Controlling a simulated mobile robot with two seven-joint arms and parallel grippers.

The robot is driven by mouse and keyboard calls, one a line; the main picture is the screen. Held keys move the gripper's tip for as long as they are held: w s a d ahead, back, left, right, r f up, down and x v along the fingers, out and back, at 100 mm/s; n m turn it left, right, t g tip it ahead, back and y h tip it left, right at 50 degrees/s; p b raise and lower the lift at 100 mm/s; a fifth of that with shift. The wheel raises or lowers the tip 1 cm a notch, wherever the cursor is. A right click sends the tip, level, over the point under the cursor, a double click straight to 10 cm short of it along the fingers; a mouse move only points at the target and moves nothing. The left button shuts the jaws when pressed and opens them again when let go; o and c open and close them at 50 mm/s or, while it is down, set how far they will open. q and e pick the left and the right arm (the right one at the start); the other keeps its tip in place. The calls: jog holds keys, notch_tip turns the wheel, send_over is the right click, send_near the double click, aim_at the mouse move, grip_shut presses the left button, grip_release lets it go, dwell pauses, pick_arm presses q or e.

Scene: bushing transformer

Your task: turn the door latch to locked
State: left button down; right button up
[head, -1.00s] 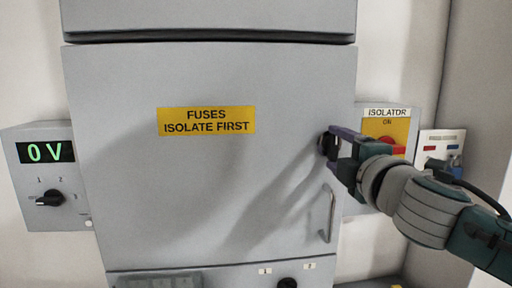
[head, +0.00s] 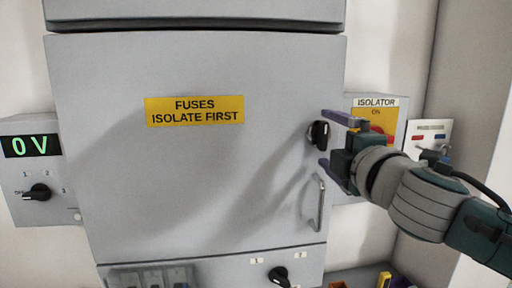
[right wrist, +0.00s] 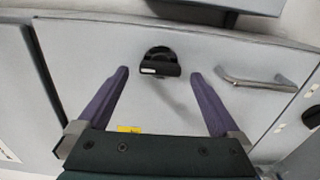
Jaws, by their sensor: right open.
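The door latch (head: 319,134) is a black knob on the right side of the grey cabinet door (head: 200,170), above the metal pull handle. Its grip bar looks about upright in the head view. My right gripper (head: 326,140) is open, with one purple finger above the latch and one below. In the right wrist view the latch (right wrist: 159,62) sits between and just beyond the spread fingertips (right wrist: 159,72), with a visible gap on both sides. Its bar lies crosswise there, with a small white mark. My left gripper is not in view.
The pull handle (head: 320,204) stands out just below the lower finger. An isolator box (head: 377,120) is close behind my right gripper. A box reading 0 V (head: 32,147) with a selector knob is at left. Another black knob (head: 279,275) is below the door.

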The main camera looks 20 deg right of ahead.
jog(key=b+v, duration=0.2)
jog(key=v, duration=0.6)
jog(key=shift+s, duration=0.3)
jog(key=s+a+f+m+g, duration=0.4)
jog(key=s+f+m+g, duration=0.55)
jog(key=s+f, duration=0.35)
jog(key=s+a+f+m+g+y, duration=0.45)
jog(key=s+a, duration=0.25)
jog(key=s, duration=0.2)
notch_tip(320, 180, up, 13)
jog(key=p, duration=1.3)
jog(key=shift+s+n+p, duration=0.3)
jog(key=shift+s+p, duration=0.05)
jog(key=shift+p, duration=0.05)
